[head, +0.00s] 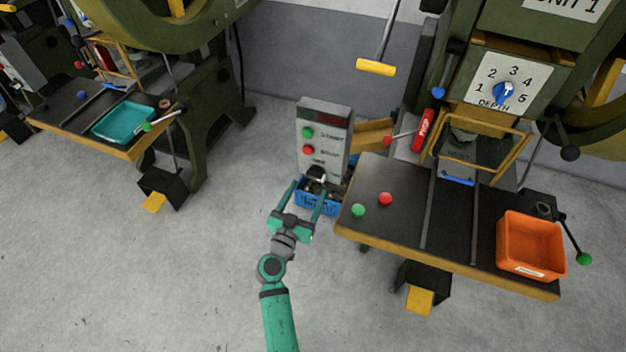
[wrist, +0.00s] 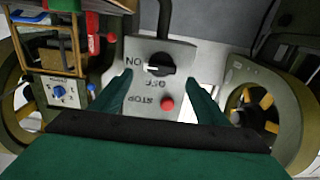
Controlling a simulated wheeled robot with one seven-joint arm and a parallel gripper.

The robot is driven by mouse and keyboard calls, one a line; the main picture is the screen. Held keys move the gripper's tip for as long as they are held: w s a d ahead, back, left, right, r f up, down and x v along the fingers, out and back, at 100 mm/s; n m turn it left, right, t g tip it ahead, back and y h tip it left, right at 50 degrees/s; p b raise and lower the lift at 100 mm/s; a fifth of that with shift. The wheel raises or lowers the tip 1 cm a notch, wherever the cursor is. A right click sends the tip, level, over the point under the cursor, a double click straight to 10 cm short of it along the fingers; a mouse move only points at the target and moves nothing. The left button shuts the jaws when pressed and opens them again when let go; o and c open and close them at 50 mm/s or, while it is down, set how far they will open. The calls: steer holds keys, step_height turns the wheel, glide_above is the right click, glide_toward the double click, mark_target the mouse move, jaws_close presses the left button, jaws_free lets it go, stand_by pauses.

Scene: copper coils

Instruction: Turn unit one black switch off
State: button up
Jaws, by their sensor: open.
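The black switch (wrist: 161,65) is a round knob on the front of a grey control box (head: 340,114). In the upside-down wrist view its white mark points left, toward the ON label; the OFF label is just below the knob. In the head view the switch (head: 317,172) shows low on the box, between my fingers. My gripper (head: 308,192) is open and empty in front of the box's lower part. In the wrist view its green fingertips (wrist: 157,80) stand left and right of the switch, apart from it.
A green START button (head: 307,132) and red STOP button (head: 308,149) sit above the switch. A blue crate (head: 318,208) is on the floor below the box. The UNIT 1 press table (head: 460,225) is close on the right, with an orange bin (head: 530,245).

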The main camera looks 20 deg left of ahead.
mark_target(314, 178)
steer(key=shift+w+d, duration=0.1)
steer(key=shift+w, duration=2.7)
steer(key=c, duration=1)
steer(key=shift+c, duration=0.2)
